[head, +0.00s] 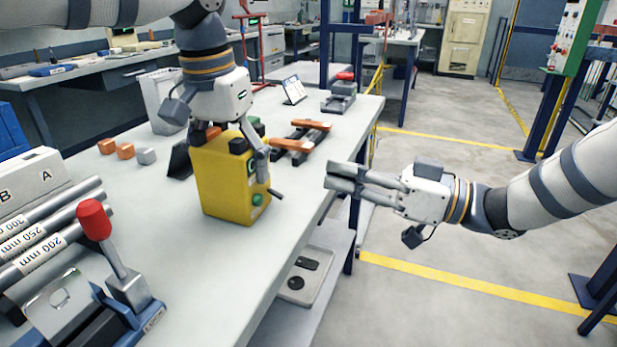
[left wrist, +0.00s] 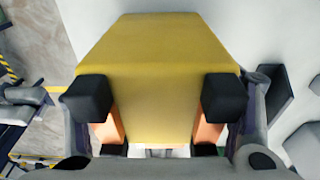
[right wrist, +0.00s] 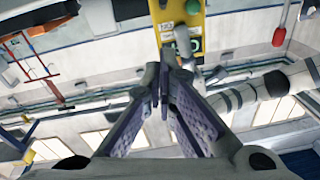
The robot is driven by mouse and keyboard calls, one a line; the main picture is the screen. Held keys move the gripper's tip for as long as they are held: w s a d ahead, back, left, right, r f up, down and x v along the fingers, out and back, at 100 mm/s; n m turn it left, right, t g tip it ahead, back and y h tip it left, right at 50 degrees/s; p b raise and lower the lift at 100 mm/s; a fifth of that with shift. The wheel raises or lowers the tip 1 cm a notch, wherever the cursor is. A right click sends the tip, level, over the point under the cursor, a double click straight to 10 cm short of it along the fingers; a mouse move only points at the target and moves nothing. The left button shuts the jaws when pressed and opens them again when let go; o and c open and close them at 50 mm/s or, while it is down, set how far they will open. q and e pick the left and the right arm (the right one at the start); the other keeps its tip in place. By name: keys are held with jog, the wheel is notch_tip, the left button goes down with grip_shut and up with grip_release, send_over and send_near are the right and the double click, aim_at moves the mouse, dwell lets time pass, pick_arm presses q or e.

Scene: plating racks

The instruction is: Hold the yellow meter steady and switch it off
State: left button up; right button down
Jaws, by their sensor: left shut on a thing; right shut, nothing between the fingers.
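The yellow meter (head: 222,185) stands upright on the workbench, a box with a green round control (head: 257,199) low on its right-hand face. My left gripper (head: 225,135) comes down from above and is shut on the meter's upper part. In the left wrist view the yellow top (left wrist: 158,70) sits between the two dark finger pads. My right gripper (head: 345,178) is shut and empty, off the bench edge to the right of the meter and apart from it. In the right wrist view the meter's yellow face (right wrist: 180,22) shows beyond the fingertips (right wrist: 160,80), with the green control (right wrist: 193,45).
On the bench (head: 300,180) a red-handled lever tool (head: 105,240) and labelled metal bars (head: 45,240) stand at the front left. Orange blocks (head: 115,148) lie behind. An orange-and-black rack (head: 298,140) lies right of the meter.

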pick_arm(q)
jog(key=shift+a+f, duration=0.1)
jog(key=shift+f, duration=0.25)
jog(key=o, duration=1.6)
jog(key=shift+w, duration=0.1)
jog(key=shift+r, duration=0.1)
pick_arm(e)
jog(key=v, duration=0.5)
jog(key=shift+w+d+f, duration=0.15)
jog(key=shift+f, duration=0.2)
pick_arm(q)
jog(key=shift+r, duration=0.15)
